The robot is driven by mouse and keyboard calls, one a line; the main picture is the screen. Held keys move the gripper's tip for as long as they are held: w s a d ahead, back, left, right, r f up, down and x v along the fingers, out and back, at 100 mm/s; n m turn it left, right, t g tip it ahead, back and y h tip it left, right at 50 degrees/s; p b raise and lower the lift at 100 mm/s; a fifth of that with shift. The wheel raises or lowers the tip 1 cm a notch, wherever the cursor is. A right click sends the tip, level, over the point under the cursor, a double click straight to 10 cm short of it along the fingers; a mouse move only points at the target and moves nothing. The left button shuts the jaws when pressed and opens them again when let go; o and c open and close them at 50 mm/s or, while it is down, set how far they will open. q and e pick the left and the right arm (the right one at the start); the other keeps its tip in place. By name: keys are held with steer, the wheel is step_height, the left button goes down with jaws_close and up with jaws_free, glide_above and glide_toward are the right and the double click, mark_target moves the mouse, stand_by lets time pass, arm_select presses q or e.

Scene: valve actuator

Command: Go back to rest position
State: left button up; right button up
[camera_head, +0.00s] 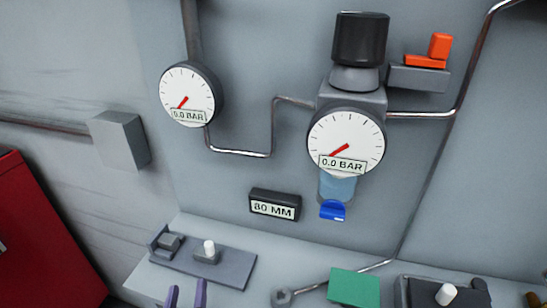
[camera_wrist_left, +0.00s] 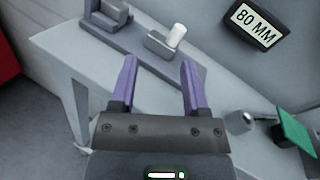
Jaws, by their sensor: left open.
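My left gripper (camera_head: 187,296) has two purple fingers and shows at the bottom of the head view. The left wrist view shows the gripper (camera_wrist_left: 158,75) open, with nothing between its fingers. Its fingertips are at the near edge of a grey fixture with a white knob (camera_wrist_left: 176,35) on the bench; I cannot tell whether they touch it. The same grey fixture (camera_head: 232,268) is in the head view, just beyond the fingertips. My right gripper is not in view.
Two gauges reading 0.0 BAR (camera_head: 187,94) (camera_head: 346,142) and an 80 MM display (camera_head: 275,204) are on the wall. A green block (camera_head: 354,287), a metal rod end (camera_head: 282,298) and a second fixture (camera_head: 420,293) are right on the bench. A red cabinet (camera_head: 40,240) stands left.

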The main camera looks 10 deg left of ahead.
arm_select(q)
steer(key=s+a+f+n+g+y, duration=0.1)
steer(key=s+a+f+n+g, duration=0.2)
steer(key=n, duration=0.6)
steer(key=s+f+n+g, duration=0.25)
steer(key=n+g, duration=0.25)
steer(key=n, duration=0.5)
steer(key=s+d+f+n+g+h, duration=0.5)
steer(key=s+d+n+g+h, duration=0.1)
steer(key=d+n, duration=0.2)
steer(key=s+f+g, duration=0.1)
steer(key=s+f, duration=0.1)
steer(key=f, duration=0.7)
steer(key=s+f, duration=0.2)
steer(key=f, duration=0.6)
steer(key=s+a+f+g, duration=0.1)
steer(key=s+a+f, duration=0.2)
steer(key=s+f, duration=0.6)
steer(key=s, duration=0.3)
steer(key=shift+a+f, duration=0.2)
steer(key=shift+f, duration=0.2)
steer(key=shift+s, duration=0.15)
